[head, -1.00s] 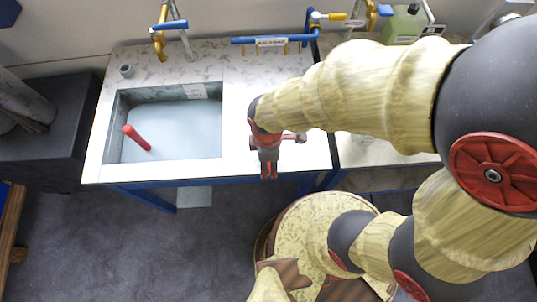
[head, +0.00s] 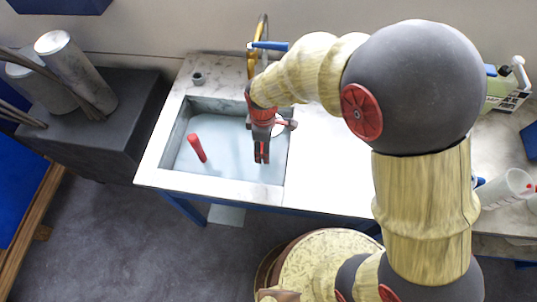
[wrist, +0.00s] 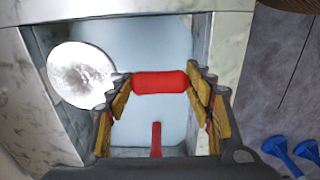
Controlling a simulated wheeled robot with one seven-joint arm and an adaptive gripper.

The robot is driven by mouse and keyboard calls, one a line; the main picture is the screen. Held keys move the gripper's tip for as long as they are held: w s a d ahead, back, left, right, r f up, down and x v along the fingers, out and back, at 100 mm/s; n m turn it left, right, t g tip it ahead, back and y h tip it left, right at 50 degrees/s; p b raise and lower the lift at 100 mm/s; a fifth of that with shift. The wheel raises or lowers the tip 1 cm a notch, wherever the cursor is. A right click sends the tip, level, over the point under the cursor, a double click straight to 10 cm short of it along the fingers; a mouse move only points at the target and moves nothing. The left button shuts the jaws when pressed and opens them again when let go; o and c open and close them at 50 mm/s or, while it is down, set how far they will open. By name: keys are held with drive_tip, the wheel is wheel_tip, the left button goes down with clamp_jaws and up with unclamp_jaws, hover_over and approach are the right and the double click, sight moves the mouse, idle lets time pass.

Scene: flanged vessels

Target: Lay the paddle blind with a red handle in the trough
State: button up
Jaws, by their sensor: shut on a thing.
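The trough (head: 222,107) is a rectangular basin with pale blue liquid, let into a marble-like bench top. My gripper (head: 262,158) is over the right part of the trough, fingers pointing down. In the wrist view my gripper (wrist: 160,88) is shut on a short red bar, the handle (wrist: 160,82) of the paddle blind. A pale round plate (wrist: 82,76) lies left of the fingers and appears to be the blind's disc; its join to the handle is hidden. The trough's liquid shows below. How high the blind hangs is unclear.
A red rod (head: 197,148) sticks up from the trough's left half and shows in the wrist view (wrist: 156,138). A yellow and blue tap (head: 266,46) stands behind. Bare bench top (head: 325,165) lies to the right. Metal cylinders (head: 75,70) stand on a dark cabinet at left.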

drive_tip(key=shift+f+b, duration=7.2)
drive_tip(key=shift+f, duration=2.95)
drive_tip(key=o, duration=1.8)
drive_tip(key=shift+o, duration=0.2)
drive_tip(key=shift+f, duration=0.1)
wheel_tip(320, 180, up, 12)
drive_tip(key=s+d+r+m+t, duration=0.2)
drive_tip(key=d+r+m, duration=0.5)
drive_tip(key=d+r, duration=0.6)
drive_tip(key=s+d+r+m+t, duration=0.3)
drive_tip(key=s+d+r+m, duration=0.6)
drive_tip(key=s+d+m, duration=0.1)
drive_tip(key=shift+s+d+t+p, duration=0.3)
